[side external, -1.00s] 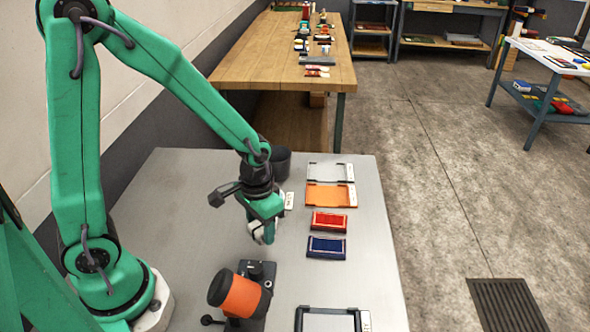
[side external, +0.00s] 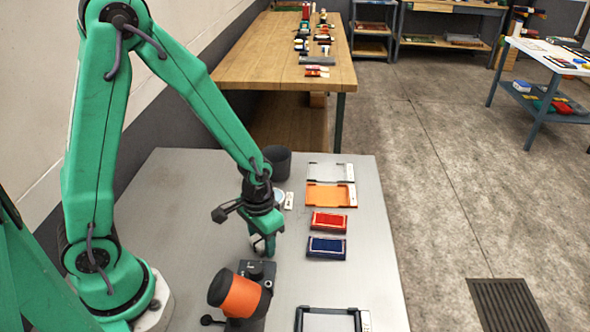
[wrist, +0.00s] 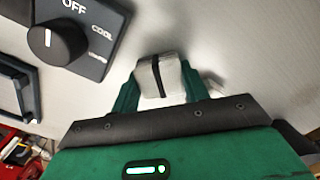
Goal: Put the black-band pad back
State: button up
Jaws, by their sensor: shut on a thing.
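The black-band pad (wrist: 160,75) is a pale block with a black stripe across its middle. In the wrist view it sits between the two green fingers of my gripper (wrist: 160,88), which is shut on it. In the side view my gripper (side external: 263,246) points down over the metal table, left of the blue pad and just behind the dark device. The held pad is mostly hidden there. An empty black-edged frame (side external: 302,319) lies at the table's front right. Farther back are an orange tray (side external: 325,195) and a pale tray with dark corners (side external: 322,171).
A red pad (side external: 329,222) and a blue pad (side external: 327,246) lie right of my gripper. A dark device with an orange-banded cylinder (side external: 240,295) stands in front; its OFF/COOL knob panel (wrist: 70,38) shows in the wrist view. A black cup (side external: 277,162) stands behind.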

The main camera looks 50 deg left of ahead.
jog(key=shift+f, duration=0.1)
jog(key=o, duration=0.9)
jog(key=shift+r, duration=6.1)
